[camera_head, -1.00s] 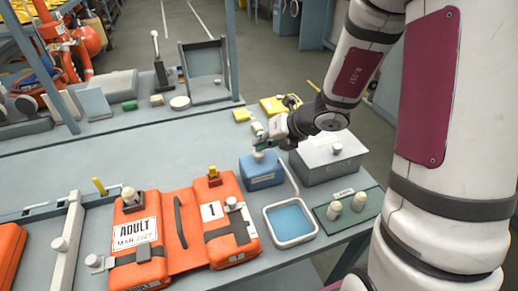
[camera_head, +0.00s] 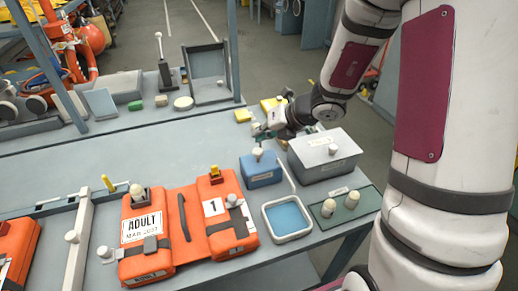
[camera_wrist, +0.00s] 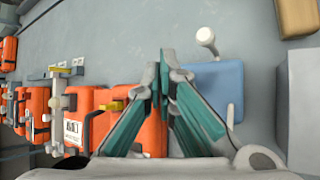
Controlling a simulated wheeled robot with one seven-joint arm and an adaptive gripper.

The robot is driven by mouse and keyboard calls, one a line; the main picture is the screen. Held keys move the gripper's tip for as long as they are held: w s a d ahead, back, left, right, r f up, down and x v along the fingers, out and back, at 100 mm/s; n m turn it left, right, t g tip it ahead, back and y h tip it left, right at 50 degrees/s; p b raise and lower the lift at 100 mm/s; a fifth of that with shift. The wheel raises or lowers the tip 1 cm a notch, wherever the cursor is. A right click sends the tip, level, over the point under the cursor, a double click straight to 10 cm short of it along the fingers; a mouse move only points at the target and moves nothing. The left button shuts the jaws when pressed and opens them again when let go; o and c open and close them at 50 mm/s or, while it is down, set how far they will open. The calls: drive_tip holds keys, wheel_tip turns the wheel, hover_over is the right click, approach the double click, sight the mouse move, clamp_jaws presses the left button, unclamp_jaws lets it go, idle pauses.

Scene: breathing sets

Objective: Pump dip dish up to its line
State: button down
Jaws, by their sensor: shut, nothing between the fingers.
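The dip dish (camera_head: 266,226) is a square white-rimmed tray with blue liquid (camera_head: 289,217) in it, near the table's front edge. I cannot make out its line. Behind it stands a blue pump box (camera_head: 262,173) with a white knob (camera_head: 257,153) on top; a pale tube (camera_head: 288,174) runs beside it towards the dish. In the wrist view the box (camera_wrist: 228,80) and a white knob (camera_wrist: 206,37) lie right of my fingers. My gripper (camera_head: 261,132), with teal finger pads, is shut and empty, just beyond and above the knob. The fingertips (camera_wrist: 165,76) also show in the wrist view.
A grey lidded box (camera_head: 322,160) stands right of the pump, close to my wrist. A green mat (camera_head: 350,211) with two white knobs lies right of the dish. Orange ADULT cases (camera_head: 147,254) lie left. Yellow blocks (camera_head: 243,116) lie behind. The table's middle is clear.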

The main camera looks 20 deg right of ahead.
sight(260, 149)
drive_tip(key=shift+r+p, duration=1.35)
drive_tip(key=shift+r, duration=0.35)
drive_tip(key=shift+a+r, duration=0.1)
drive_tip(key=shift+r, duration=0.05)
drive_tip(key=s+a+r+n+g, duration=0.1)
drive_tip(key=s+a+r+n, duration=0.3)
drive_tip(key=s+r+n, duration=0.45)
drive_tip(key=s+a+r+n+g, duration=0.1)
drive_tip(key=s+a+r+n, duration=0.4)
drive_tip(key=n, duration=0.7)
drive_tip(key=s+d+r+n+h, duration=0.2)
drive_tip(key=s+d+r+n, duration=0.1)
drive_tip(key=s+n, duration=0.5)
drive_tip(key=s+d+r+n+h, duration=0.3)
drive_tip(key=s+d+n, duration=0.2)
drive_tip(key=s+n, duration=0.3)
drive_tip(key=shift+d+n, duration=0.2)
drive_tip(key=shift+n, duration=0.45)
